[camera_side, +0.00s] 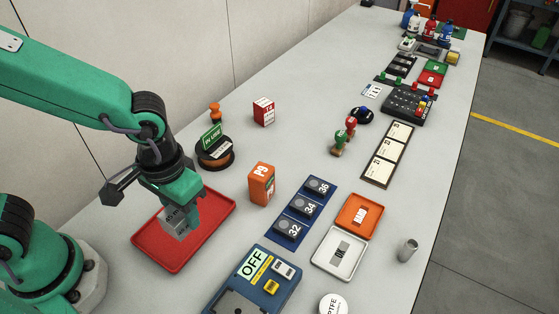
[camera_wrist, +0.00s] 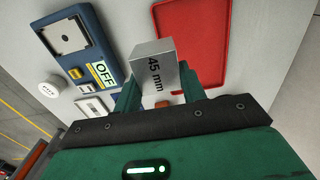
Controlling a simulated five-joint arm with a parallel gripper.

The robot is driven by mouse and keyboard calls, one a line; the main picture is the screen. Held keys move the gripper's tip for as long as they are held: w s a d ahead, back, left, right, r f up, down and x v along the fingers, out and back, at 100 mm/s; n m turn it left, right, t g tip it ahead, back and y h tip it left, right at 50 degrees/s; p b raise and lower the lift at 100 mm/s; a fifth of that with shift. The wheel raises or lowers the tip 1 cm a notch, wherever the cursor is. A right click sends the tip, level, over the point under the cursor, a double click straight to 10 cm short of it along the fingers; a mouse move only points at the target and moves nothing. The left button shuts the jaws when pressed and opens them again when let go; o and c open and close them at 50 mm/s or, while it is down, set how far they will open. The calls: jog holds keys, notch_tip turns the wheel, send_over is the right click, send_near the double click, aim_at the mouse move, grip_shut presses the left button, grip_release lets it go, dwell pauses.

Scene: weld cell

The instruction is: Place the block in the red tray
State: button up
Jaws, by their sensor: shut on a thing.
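The block (camera_side: 178,221) is a grey metal piece held at the end of my gripper (camera_side: 183,204) in the side view. In the wrist view the block (camera_wrist: 153,66) carries the label "45 mm" and sits between the green fingers of my gripper (camera_wrist: 157,90), which is shut on it. The red tray (camera_side: 150,250) lies on the bench beneath my gripper in the side view, and the block appears over its inside. In the wrist view the red tray (camera_wrist: 196,35) shows behind and right of the block. I cannot tell whether the block touches the tray floor.
An orange box (camera_side: 262,184) marked P9 stands right of the tray, and a spool with an "IN USE" sign (camera_side: 214,150) stands behind it. A blue device marked OFF (camera_side: 250,280) sits front right. A blue numbered panel (camera_side: 302,212) lies farther right.

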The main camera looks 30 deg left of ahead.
jog(key=w+a+f, duration=0.4)
jog(key=w, duration=0.1)
jog(key=w+a+f, duration=0.2)
jog(key=shift+w+a, duration=0.3)
jog(key=shift+w, duration=0.1)
jog(key=shift+f, duration=0.15)
jog(key=shift+f, duration=1.95)
jog(key=shift+f, duration=0.1)
jog(key=o, duration=1.1)
jog(key=shift+r, duration=6.15)
